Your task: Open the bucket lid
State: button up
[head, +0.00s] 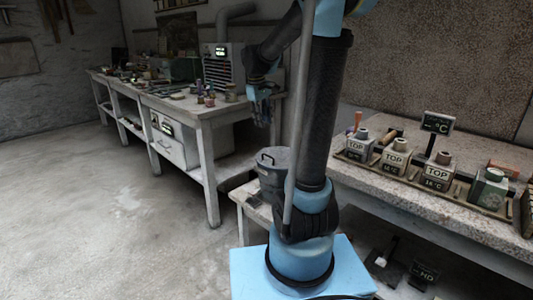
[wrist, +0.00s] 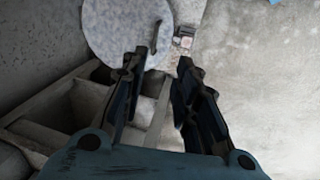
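The grey metal bucket (head: 274,170) stands on a low pale bench, partly hidden behind my arm. Its round lid (head: 270,157) lies flat on top and appears closed. In the wrist view the lid (wrist: 108,25) is at the top left, with a thin dark bar handle (wrist: 155,37) at its right side. My gripper (head: 264,112) is above the bucket in the head view, pointing down. In the wrist view my gripper (wrist: 157,62) has its two fingers apart, with nothing between them. The handle lies just beyond the fingertips, apart from them.
A long cluttered workbench (head: 200,108) runs along the back wall. A stone-topped bench (head: 440,205) on the right holds several labelled containers (head: 395,158). In the wrist view, a slatted wooden frame (wrist: 60,110) lies below the gripper. The floor (head: 110,205) at left is clear.

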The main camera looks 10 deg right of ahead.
aim_at(266, 155)
jog(key=w+f, duration=0.1)
jog(key=f, duration=0.4)
jog(key=w+d+f, duration=0.1)
jog(key=f, duration=0.5)
jog(key=w+d+f, duration=0.1)
jog(key=w+f, duration=0.1)
jog(key=f, duration=0.4)
jog(key=shift+w+d, duration=0.1)
jog(key=shift+d, duration=0.05)
